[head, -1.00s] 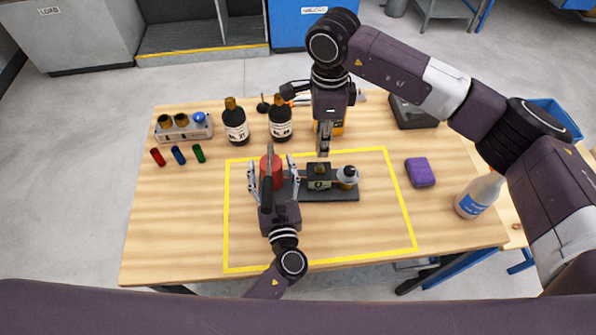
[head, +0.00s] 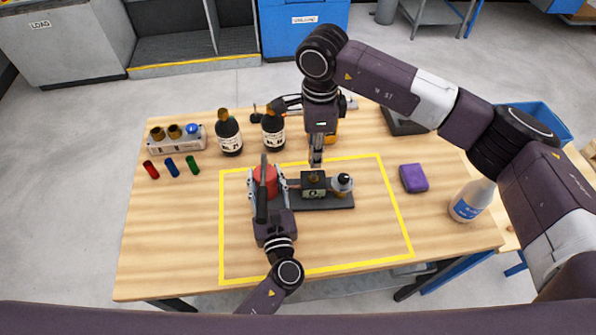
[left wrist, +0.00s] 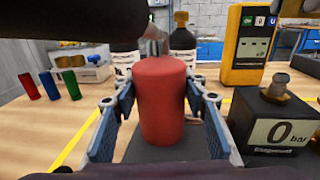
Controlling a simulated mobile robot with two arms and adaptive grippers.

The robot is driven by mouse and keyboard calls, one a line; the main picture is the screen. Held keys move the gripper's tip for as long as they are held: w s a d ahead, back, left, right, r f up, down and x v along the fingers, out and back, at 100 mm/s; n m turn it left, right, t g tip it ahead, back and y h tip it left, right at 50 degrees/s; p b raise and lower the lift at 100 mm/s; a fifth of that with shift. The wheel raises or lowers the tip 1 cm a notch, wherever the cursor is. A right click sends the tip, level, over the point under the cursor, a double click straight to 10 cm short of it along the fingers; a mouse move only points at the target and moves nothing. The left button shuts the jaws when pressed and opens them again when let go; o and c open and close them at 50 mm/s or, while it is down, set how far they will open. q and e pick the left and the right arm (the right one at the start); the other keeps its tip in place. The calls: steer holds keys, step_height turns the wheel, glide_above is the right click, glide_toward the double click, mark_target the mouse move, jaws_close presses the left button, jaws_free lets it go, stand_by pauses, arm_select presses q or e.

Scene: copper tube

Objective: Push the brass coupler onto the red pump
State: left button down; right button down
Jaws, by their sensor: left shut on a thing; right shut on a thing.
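The red pump (head: 266,183) stands upright on a dark base plate (head: 325,201). It also shows large and near the middle of the left wrist view (left wrist: 163,110). My left gripper (head: 266,180) is shut on it, one finger on each side. A dark bar crosses above it and partly hides it in the head view. My right gripper (head: 316,160) points down from above, behind the gauge box and right of the pump. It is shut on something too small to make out. I cannot pick out the brass coupler with certainty.
Dark bottles (head: 229,138) and a yellow meter (left wrist: 250,45) stand behind. A purple sponge (head: 413,178) lies right.

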mark_target(314, 173)
steer(key=shift+f, duration=2)
steer(key=shift+f, duration=0.9)
steer(key=shift+f, duration=0.6)
steer(key=c, duration=1.6)
jaws_free()
step_height(314, 173, up, 12)
steer(key=shift+f, duration=0.1)
